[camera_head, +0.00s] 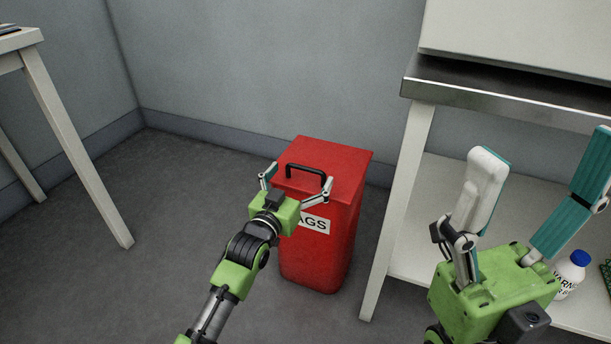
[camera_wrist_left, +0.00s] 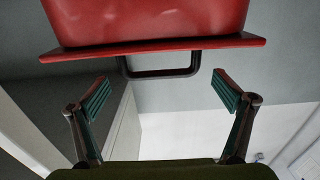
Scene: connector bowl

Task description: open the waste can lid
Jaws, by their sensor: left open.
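The red waste can (camera_head: 316,250) stands on the floor with a white label on its front. Its red lid (camera_head: 343,158) lies closed on top and carries a black handle (camera_head: 305,169). My left gripper (camera_head: 297,183) is open at the front of the lid, its fingers spread to either side of the handle. In the left wrist view, the handle (camera_wrist_left: 160,73) and the lid edge (camera_wrist_left: 90,51) appear just beyond the open, empty fingers (camera_wrist_left: 165,94). My right gripper (camera_head: 541,185) is open and empty, at the right near the table.
A metal-topped table (camera_head: 520,105) with a lower shelf (camera_head: 440,200) stands close to the can's right. A white bottle (camera_head: 570,272) with a blue cap is on that shelf. Another table's leg (camera_head: 85,165) is at the left. Floor between is clear; a grey wall is behind.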

